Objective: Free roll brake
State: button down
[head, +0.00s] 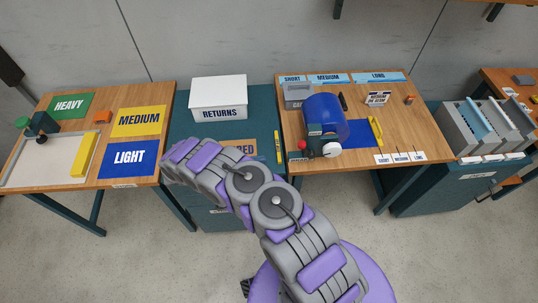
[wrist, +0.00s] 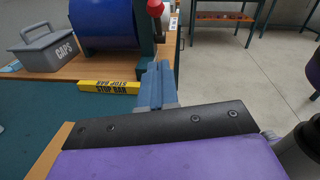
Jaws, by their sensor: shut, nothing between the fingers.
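The blue roll (head: 326,116) lies in its stand on the middle wooden table. A red ball knob (head: 302,145) sits at the stand's lower left. In the wrist view the roll (wrist: 103,22) is at the top and the red knob (wrist: 155,8) is at the top edge, on a dark upright. My gripper (wrist: 157,72) is shut and empty. Its blue-grey fingers point toward the stand's base, below the knob in the picture. I see no contact with the knob. In the head view I cannot make out the fingers; only my purple and grey arm shows.
A grey caps box (wrist: 48,50) stands left of the roll. The white returns box (head: 218,96) is on the teal cabinet. Yellow bars (head: 376,132) lie right of the roll.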

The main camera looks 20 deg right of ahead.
send_near(307, 150)
jog(key=shift+w+d+f+b, duration=0.1)
jog(key=shift+d+f+b, duration=0.1)
jog(key=shift+f, duration=0.2)
jog(key=shift+d+f+b, duration=0.1)
jog(key=shift+f+b, duration=0.05)
jog(key=shift+f, duration=0.25)
jog(key=d+r, duration=0.2)
jog(key=shift+d+r, duration=0.15)
jog(key=shift+d, duration=0.15)
jog(key=shift+r, duration=0.15)
